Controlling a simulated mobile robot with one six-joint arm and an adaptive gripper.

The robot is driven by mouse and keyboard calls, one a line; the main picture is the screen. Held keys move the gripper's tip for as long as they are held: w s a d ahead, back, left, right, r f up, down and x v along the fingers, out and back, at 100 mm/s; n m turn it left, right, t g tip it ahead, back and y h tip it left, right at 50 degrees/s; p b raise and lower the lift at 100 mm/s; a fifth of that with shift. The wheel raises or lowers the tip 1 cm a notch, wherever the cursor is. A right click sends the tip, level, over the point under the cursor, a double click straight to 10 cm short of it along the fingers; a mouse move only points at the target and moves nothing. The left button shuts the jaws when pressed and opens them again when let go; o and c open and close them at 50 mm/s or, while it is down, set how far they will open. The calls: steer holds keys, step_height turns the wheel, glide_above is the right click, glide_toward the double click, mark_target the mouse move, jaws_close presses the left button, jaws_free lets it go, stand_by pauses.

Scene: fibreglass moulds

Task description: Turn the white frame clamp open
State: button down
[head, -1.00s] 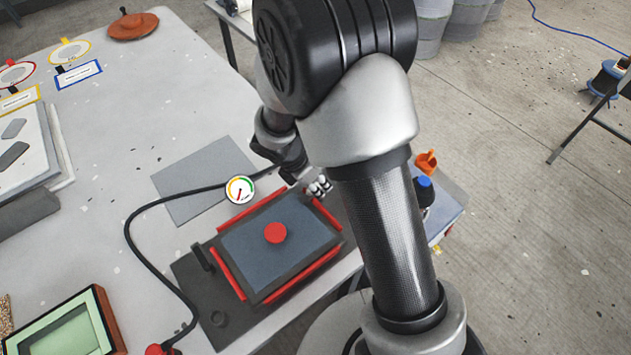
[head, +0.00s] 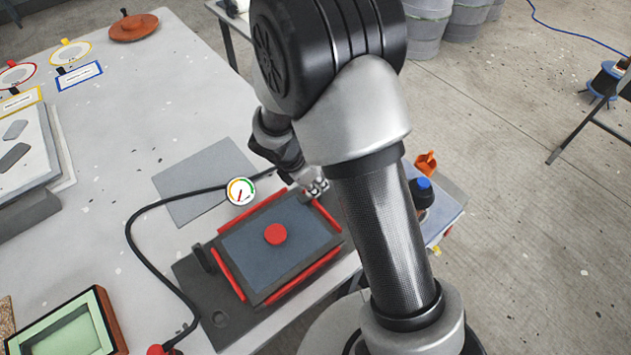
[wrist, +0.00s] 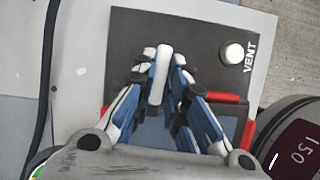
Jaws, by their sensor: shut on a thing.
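The white frame clamp (wrist: 160,74) shows in the wrist view as an upright white bar. My gripper (wrist: 158,88) has its blue and white fingers on either side of it and is shut on it. In the head view my gripper (head: 316,188) is at the upper right corner of the red frame (head: 229,274), and the clamp itself cannot be made out there. The frame lies around a blue-grey panel (head: 258,253) with a red disc (head: 275,234) on it. My fingers hide part of the frame in the wrist view.
A black hose (head: 135,247) curves along the table left of the frame. A round gauge (head: 240,191) appears by the frame's upper left. A white VENT button (wrist: 231,53) is right of my fingers. A blue-capped bottle (head: 423,191) stands right of my arm.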

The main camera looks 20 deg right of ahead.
steer(key=m+p, duration=0.1)
steer(key=m+g, duration=0.1)
steer(key=m+p, duration=0.1)
steer(key=m, duration=0.1)
steer(key=shift+w+r+g+p, duration=0.1)
steer(key=shift+w+g+p, duration=0.2)
steer(key=shift+g, duration=0.1)
steer(key=m, duration=0.1)
steer(key=m+g+p, duration=0.1)
steer(key=m, duration=0.1)
steer(key=m+p, duration=0.1)
steer(key=shift+w+m+g, duration=0.25)
steer(key=shift+m+g, duration=0.05)
steer(key=shift+m, duration=0.1)
steer(key=m, duration=0.2)
steer(key=m+g+y, duration=0.1)
steer(key=m, duration=0.1)
steer(key=shift+w+d+p, duration=0.15)
steer(key=shift+d+p, duration=0.05)
steer(key=shift+p, duration=0.2)
steer(key=shift+w+d+m+g+y, duration=0.1)
steer(key=shift+m+g+y, duration=0.25)
steer(key=shift+m, duration=0.7)
steer(key=shift+d+m+g+y, duration=0.15)
steer(key=shift+m+y, duration=0.3)
steer(key=shift+m, duration=0.6)
steer(key=shift+a, duration=0.1)
steer(key=c, duration=1.6)
jaws_free()
